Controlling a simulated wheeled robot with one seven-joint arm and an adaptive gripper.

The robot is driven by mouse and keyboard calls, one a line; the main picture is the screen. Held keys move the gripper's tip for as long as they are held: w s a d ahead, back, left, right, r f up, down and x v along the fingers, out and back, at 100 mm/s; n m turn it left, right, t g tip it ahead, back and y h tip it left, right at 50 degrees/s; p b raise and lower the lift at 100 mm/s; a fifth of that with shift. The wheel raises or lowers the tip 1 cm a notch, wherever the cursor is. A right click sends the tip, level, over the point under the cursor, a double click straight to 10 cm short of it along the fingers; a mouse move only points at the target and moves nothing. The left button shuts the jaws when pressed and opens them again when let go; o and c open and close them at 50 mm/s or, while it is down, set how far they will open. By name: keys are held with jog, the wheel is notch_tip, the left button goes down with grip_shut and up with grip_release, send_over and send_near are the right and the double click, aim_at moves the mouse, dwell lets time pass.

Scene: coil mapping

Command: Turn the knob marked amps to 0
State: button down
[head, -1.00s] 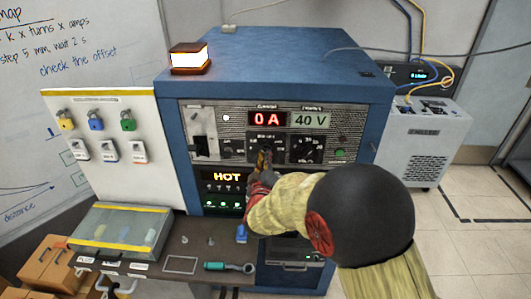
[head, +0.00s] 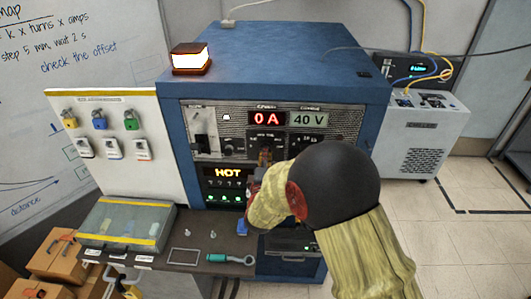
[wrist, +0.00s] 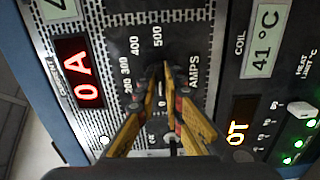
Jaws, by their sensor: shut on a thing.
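The amps knob (wrist: 162,98) is on the grey front panel of the blue cabinet, with a printed scale around it and the label AMPS beside it in the wrist view. The fingers hide most of the knob, so I cannot read where its pointer stands. My gripper (wrist: 161,75) has its yellow-and-black fingers closed on the knob. In the head view my gripper (head: 265,156) is at the panel, partly behind my arm. The red display (head: 267,117) reads 0 A; it also shows in the wrist view (wrist: 80,76).
A 40 V display (head: 307,119) and another dial (head: 307,145) are right of the knob. A HOT sign (head: 228,172) glows lower left. A lit lamp (head: 191,60) stands on the cabinet. Padlocks hang on the white board (head: 120,175); a screwdriver-like tool (head: 228,259) lies on the shelf.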

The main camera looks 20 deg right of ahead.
dwell(0.4)
jog(key=c, duration=1.9)
grip_release()
jog(key=shift+a, duration=0.1)
jog(key=v, duration=1.2)
